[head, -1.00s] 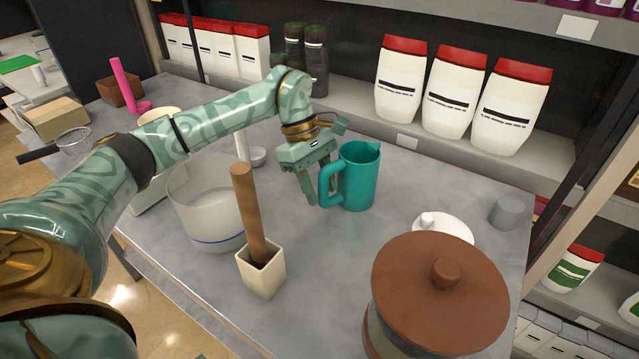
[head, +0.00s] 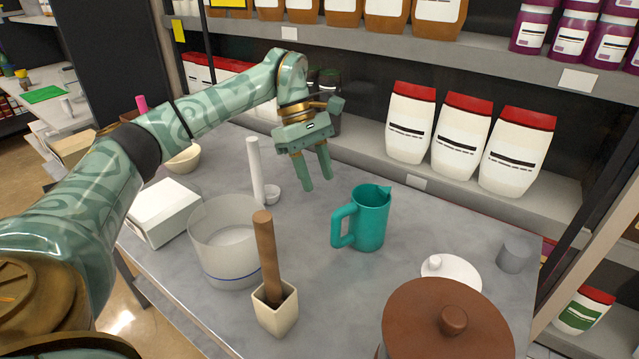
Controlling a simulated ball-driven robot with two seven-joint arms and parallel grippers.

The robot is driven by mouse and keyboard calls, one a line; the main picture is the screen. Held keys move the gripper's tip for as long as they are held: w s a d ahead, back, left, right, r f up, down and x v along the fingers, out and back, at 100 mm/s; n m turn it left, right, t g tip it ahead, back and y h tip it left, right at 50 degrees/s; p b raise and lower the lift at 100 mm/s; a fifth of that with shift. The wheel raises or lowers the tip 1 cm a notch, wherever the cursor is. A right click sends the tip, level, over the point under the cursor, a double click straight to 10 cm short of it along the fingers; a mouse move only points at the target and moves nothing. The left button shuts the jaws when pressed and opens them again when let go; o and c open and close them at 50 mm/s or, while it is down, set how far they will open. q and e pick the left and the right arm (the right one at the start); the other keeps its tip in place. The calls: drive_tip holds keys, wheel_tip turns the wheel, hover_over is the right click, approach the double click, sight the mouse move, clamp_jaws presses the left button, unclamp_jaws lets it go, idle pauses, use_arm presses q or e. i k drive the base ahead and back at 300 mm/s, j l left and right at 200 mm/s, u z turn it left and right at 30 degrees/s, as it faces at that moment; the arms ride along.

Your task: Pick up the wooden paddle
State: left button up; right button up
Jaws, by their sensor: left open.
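The wooden paddle, seen as a brown round handle (head: 266,250), stands tilted slightly in a small cream square pot (head: 276,312) on the grey table. Its lower end is hidden inside the pot. My left gripper (head: 318,184) is open and empty, fingers pointing down. In the picture it is above and right of the paddle, apart from it, and up-left of the teal pitcher. My right gripper is not in view.
A teal pitcher (head: 371,218) stands right of the paddle, and a translucent tub (head: 222,257) stands left of it. A brown-lidded pot (head: 440,335) is at front right. A white ladle-like tool (head: 256,172) stands behind. Shelves with bottles back the table.

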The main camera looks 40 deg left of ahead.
sight(262, 221)
drive_tip(key=u, duration=1.45)
